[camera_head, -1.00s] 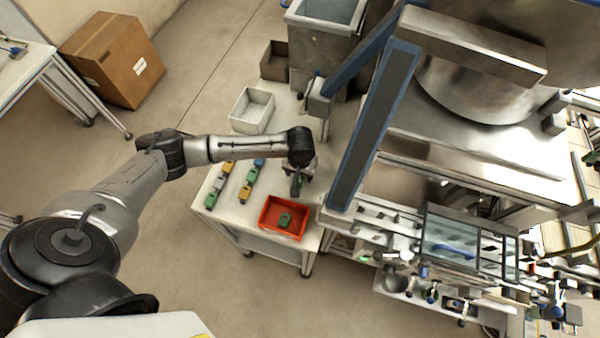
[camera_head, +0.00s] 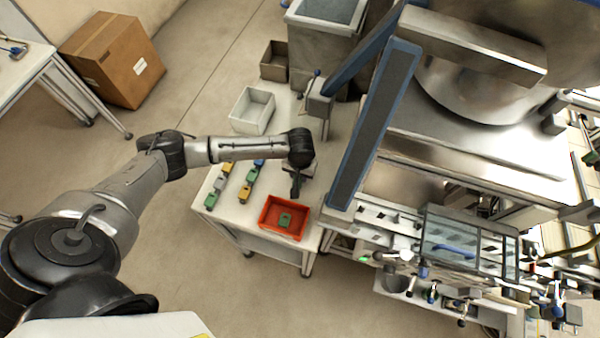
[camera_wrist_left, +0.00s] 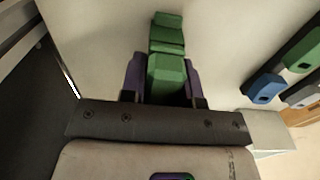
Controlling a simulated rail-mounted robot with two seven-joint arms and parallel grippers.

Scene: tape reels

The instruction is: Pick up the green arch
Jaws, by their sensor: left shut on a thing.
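A green arch (camera_wrist_left: 167,68) lies between the purple-sided fingers of my left gripper (camera_wrist_left: 166,85) in the left wrist view. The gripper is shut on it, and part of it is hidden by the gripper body. In the head view my left gripper (camera_head: 296,187) points down at the right side of the white table, just above the red tray in the picture. The held piece is hard to make out there. Whether it touches the tabletop, I cannot tell. My right gripper is not in view.
A red tray (camera_head: 264,226) holds a green piece (camera_head: 285,219). Several coloured pieces stand in two rows left of the gripper, including a yellow one (camera_head: 244,193). A white bin (camera_head: 243,124) stands further back. A blue-edged post (camera_head: 372,130) rises close on the right.

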